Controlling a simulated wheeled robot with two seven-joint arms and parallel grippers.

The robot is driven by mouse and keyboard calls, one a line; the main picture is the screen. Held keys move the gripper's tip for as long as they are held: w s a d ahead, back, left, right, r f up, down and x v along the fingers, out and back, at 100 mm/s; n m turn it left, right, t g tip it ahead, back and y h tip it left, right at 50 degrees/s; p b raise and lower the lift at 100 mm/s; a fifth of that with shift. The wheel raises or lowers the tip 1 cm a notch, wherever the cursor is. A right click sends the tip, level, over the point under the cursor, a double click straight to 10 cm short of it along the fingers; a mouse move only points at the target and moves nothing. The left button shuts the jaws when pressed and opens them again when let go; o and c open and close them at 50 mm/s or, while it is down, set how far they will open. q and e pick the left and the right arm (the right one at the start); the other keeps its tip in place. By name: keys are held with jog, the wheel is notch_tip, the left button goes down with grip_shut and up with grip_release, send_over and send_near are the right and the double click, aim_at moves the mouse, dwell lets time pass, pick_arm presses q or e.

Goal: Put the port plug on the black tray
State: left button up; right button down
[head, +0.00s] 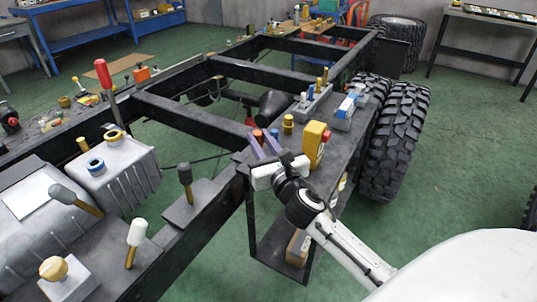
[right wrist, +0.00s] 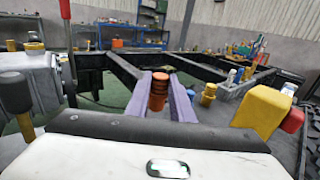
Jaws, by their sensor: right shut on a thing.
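My right gripper (head: 262,140) reaches in from the lower right in the head view, over the near end of the dark side bench. Its two purple fingers are shut on an orange ribbed plug (head: 258,134). The plug also shows between the fingers in the right wrist view (right wrist: 158,92), upright, its lower end partly hidden. A dark flat plate (head: 210,192) on the chassis rail, left of the gripper, may be the black tray; a dark-headed tool stands on it. I cannot tell for sure. My left gripper is not in view.
A yellow and red object (head: 314,142) stands close to the right of the gripper, with a small gold fitting (head: 288,124) behind. A grey tray (head: 318,98) holds several small items. Large tyres (head: 396,140) flank the bench. Mallets and grey housings crowd the left side.

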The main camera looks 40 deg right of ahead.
jog(key=shift+f, duration=0.75)
notch_tip(320, 180, down, 3)
jog(key=shift+r+b, duration=0.2)
jog(key=shift+b, duration=0.65)
jog(key=shift+f, duration=0.2)
jog(key=shift+f, duration=0.2)
jog(key=c, duration=1.6)
grip_release()
jog(key=shift+r, duration=0.1)
jog(key=shift+o, duration=0.2)
